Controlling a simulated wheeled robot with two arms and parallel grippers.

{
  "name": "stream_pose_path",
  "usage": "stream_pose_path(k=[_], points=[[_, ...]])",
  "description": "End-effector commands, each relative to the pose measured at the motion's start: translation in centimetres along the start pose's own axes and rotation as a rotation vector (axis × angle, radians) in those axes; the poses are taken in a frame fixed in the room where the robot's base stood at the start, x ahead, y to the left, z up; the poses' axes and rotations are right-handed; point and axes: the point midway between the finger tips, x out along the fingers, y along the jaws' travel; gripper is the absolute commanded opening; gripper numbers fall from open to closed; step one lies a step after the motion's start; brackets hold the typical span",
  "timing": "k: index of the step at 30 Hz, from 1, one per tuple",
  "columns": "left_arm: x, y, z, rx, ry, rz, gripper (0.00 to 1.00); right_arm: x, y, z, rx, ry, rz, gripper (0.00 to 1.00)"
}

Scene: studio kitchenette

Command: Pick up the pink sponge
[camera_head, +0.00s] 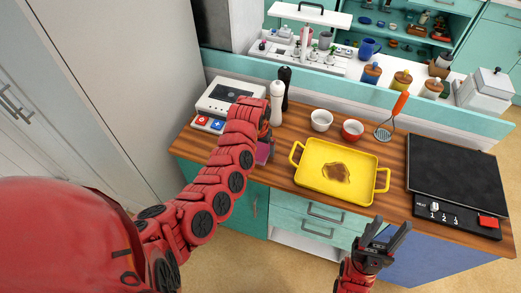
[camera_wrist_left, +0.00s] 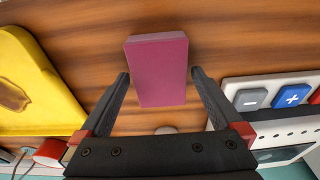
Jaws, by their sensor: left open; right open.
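The pink sponge (camera_head: 263,153) is a plain purplish-pink block on the wooden counter, partly covered by my left arm in the head view. In the left wrist view the sponge (camera_wrist_left: 158,66) shows almost whole, with its lower part between the two black fingers. My left gripper (camera_wrist_left: 160,76) is open, with a gap between each finger and the sponge. In the head view my left gripper (camera_head: 266,131) is seen from behind, and its fingers are mostly hidden. My right gripper (camera_head: 393,227) is open and empty in front of the counter's front edge.
A yellow tray (camera_head: 313,180) with a brown patch lies right of the sponge. A scale (camera_head: 231,95) with red and blue buttons stands left. Two mills (camera_head: 277,101), a white bowl (camera_head: 321,120) and a red bowl (camera_head: 352,130) stand behind. A black hob (camera_head: 455,172) is far right.

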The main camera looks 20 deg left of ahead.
Motion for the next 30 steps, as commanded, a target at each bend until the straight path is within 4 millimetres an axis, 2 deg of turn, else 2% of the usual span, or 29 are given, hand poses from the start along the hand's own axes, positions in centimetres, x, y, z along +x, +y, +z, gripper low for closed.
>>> stream_pose_path(k=[9, 11, 21, 30], points=[[0.37, 0.00, -0.03, -0.002, 0.002, 0.001, 1.00, 0.08, 0.00, -0.02, 0.000, 0.000, 0.000, 0.50], [0.37, 0.00, -0.03, -0.002, 0.002, 0.001, 0.91, 0.08, 0.00, -0.02, 0.000, 0.000, 0.000, 0.50], [0.37, 0.01, -0.02, -0.001, 0.002, 0.001, 0.30, 0.08, 0.01, -0.01, 0.000, 0.000, 0.000, 0.50], [0.29, 0.02, -0.05, -0.001, 0.002, 0.001, 0.28, 0.00, 0.00, 0.00, 0.000, 0.000, 0.000, 0.50]])
